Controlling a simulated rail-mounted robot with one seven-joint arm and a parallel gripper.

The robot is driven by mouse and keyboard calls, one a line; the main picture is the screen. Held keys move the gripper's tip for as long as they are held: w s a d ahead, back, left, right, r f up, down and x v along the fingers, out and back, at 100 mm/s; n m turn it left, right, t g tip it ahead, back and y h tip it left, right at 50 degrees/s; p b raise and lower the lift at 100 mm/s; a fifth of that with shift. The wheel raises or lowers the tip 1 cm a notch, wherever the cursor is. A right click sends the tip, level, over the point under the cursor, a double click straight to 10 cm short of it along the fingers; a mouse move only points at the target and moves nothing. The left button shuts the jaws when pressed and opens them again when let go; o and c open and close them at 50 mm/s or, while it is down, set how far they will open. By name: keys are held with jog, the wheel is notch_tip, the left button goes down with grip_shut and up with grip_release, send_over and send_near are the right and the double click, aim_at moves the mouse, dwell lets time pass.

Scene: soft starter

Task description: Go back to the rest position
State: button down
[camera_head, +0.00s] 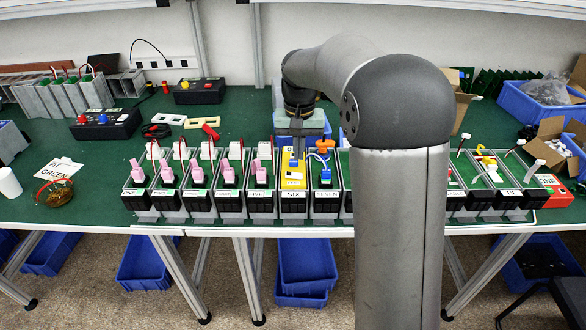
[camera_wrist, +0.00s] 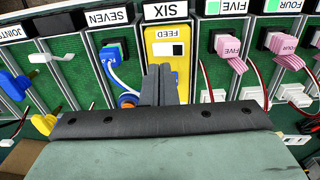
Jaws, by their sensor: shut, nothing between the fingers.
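My gripper (camera_wrist: 161,84) is shut and empty in the wrist view, its two fingers together over the yellow module labelled SIX (camera_wrist: 168,38). In the head view my gripper (camera_head: 294,140) is small and partly hidden by its own body, above the back part of the yellow module (camera_head: 293,172). I cannot tell whether the fingertips touch the module. Beside it stands module SEVEN with a blue plug (camera_head: 325,177) and an orange part (camera_head: 322,146); the blue plug also shows in the wrist view (camera_wrist: 112,55).
A row of modules with pink plugs (camera_head: 197,174) stands left of SIX. More modules (camera_head: 495,180) stand at the right, and my arm hides some between. Black boxes (camera_head: 107,123) and a cable coil (camera_head: 56,192) lie at left. Blue bins (camera_head: 540,105) and cartons (camera_head: 551,128) are at right.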

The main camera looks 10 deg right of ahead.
jog(key=shift+r+p, duration=0.4)
jog(key=shift+r, duration=0.35)
jog(key=s+f+n, duration=0.1)
jog(key=s+f, duration=0.1)
jog(key=s, duration=1.3)
jog(key=s+f+n, duration=0.1)
jog(key=s+f, duration=0.1)
jog(key=s, duration=1.3)
jog(key=shift+s+f+t, duration=0.2)
jog(key=shift+t, duration=0.2)
jog(key=shift+a, duration=0.1)
